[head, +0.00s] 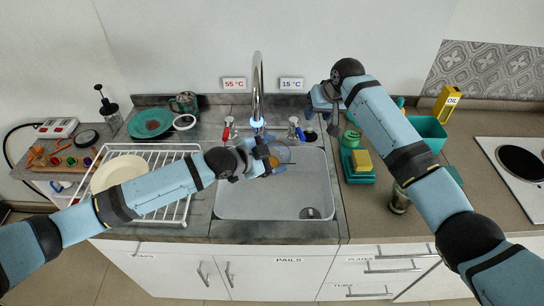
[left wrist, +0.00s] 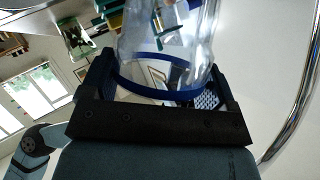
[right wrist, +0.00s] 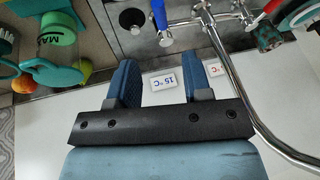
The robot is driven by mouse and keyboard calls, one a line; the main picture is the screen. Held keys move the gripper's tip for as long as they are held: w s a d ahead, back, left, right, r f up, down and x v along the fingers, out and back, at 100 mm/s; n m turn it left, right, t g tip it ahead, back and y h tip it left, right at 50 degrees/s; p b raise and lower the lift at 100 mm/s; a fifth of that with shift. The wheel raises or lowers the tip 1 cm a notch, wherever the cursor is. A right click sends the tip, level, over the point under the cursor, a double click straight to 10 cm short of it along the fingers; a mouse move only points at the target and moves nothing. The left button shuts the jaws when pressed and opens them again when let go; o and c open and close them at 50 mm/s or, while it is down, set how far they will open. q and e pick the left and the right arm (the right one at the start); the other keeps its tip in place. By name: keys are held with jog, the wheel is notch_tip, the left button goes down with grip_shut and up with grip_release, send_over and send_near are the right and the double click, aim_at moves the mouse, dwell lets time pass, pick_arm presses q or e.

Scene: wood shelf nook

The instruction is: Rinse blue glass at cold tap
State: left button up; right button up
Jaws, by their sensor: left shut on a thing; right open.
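The blue glass (head: 279,154) is clear with a blue band, which shows in the left wrist view (left wrist: 165,92). My left gripper (head: 262,158) is shut on it and holds it over the sink, below the spout. The chrome faucet (head: 258,85) has a blue glow at its spout. The cold tap (head: 297,128) has a blue handle and stands under the 15 °C sign (head: 291,84); the handle also shows in the right wrist view (right wrist: 160,18). My right gripper (head: 324,108) is open and empty, above and right of the cold tap.
The hot tap (head: 228,127) with a red handle is left of the spout, under the 55 °C sign (head: 234,84). The sink (head: 310,180) is wide. A white dish rack (head: 180,195) is at left. A yellow sponge (head: 362,160) and green items stand right of the sink.

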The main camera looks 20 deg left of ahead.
aim_at(298, 129)
pick_arm(q)
jog(key=shift+w+d, duration=0.15)
pick_arm(e)
jog(key=c, duration=0.3)
jog(key=shift+w+d+f+n+g+y, duration=0.45)
jog(key=shift+d+f+y, duration=0.15)
jog(key=shift+d+f, duration=0.15)
grip_shut()
jog(key=w+d+f+n+y, duration=0.1)
jog(key=w+d+f+y, duration=0.1)
jog(key=d+f, duration=0.1)
jog(key=x, duration=0.9)
jog(key=shift+a+y, duration=0.3)
jog(key=shift+g, duration=0.25)
jog(key=shift+s, duration=0.1)
